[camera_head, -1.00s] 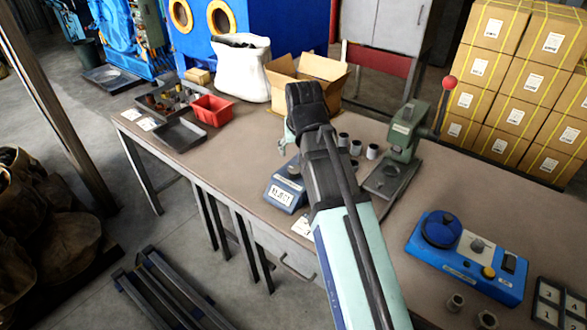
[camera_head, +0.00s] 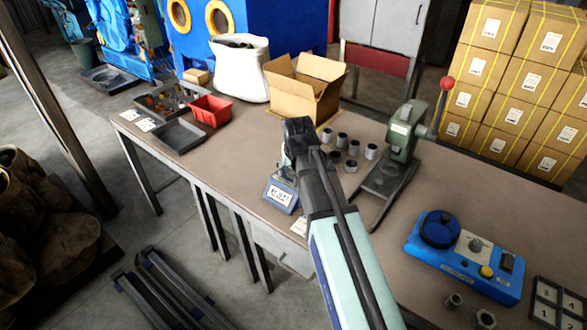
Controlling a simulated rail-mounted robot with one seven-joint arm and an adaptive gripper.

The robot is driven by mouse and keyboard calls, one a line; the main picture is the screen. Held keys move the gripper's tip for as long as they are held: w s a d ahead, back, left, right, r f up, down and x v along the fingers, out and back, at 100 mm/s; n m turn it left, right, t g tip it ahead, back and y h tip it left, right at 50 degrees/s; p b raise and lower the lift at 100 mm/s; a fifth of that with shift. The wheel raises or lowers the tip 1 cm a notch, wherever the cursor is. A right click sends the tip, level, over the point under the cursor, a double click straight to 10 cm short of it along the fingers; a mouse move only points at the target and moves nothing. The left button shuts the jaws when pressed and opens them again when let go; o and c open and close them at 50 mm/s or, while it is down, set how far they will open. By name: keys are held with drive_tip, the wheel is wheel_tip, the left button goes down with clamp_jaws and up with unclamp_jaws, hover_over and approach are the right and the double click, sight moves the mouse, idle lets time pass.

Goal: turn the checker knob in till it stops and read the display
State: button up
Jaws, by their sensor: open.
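A small blue device with a white panel of dark characters (camera_head: 279,195) stands near the bench's front edge. I cannot read the characters surely. My gripper (camera_head: 287,168) is just above and behind this device, mostly hidden by my own wrist and arm, and it is open. I cannot tell whether it touches anything. A second blue unit (camera_head: 468,262) lies at the right of the bench. It has a large round dark blue part (camera_head: 440,229), a small grey knob (camera_head: 475,245), a yellow button (camera_head: 487,271) and a dark window (camera_head: 506,262). Which one is the checker is unclear.
Several grey cylindrical pieces (camera_head: 371,151) stand right of my gripper, beside a green lever press (camera_head: 403,135) with a red ball handle. A cardboard box (camera_head: 305,90), white sack (camera_head: 240,72), red bin (camera_head: 211,110) and grey tray (camera_head: 179,136) stand farther left.

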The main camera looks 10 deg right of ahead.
drive_tip(key=c, duration=1.1)
drive_tip(key=shift+d+r+n+y+p, duration=0.1)
drive_tip(key=shift+n+y+p, duration=0.4)
drive_tip(key=shift+n, duration=0.4)
drive_tip(key=shift+n+y+p, duration=0.3)
drive_tip(key=shift+n+p, duration=0.05)
drive_tip(key=shift+n, duration=0.95)
